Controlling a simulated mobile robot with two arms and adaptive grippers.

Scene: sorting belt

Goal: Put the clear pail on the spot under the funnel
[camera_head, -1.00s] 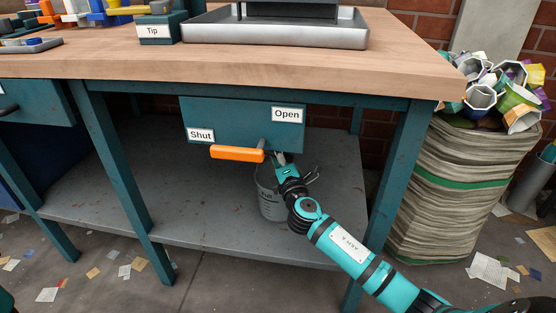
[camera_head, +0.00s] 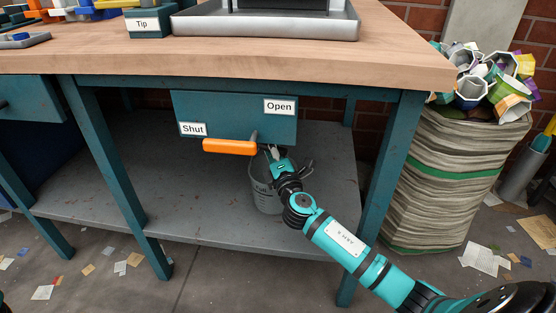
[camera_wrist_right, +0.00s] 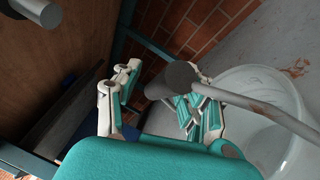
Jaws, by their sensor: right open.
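The clear pail (camera_head: 265,203) stands on the grey lower shelf under the bench, partly hidden behind my right arm. In the right wrist view the pail (camera_wrist_right: 285,110) is at the right, with its grey bail and dark grip (camera_wrist_right: 181,77) raised near the fingers. My right gripper (camera_head: 289,160) is at the top of the pail; its spread fingers (camera_wrist_right: 160,88) also show in the right wrist view. The bail's grip lies by the right-hand finger; I cannot tell if they touch. Neither the funnel nor the spot is clearly recognisable. My left gripper is not in view.
A teal box (camera_head: 235,118) labelled "Shut" and "Open", with an orange lever (camera_head: 230,147) at "Shut", hangs close above the pail. A bench leg (camera_head: 385,190) stands right of my arm. The shelf (camera_head: 185,190) is bare to the left.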

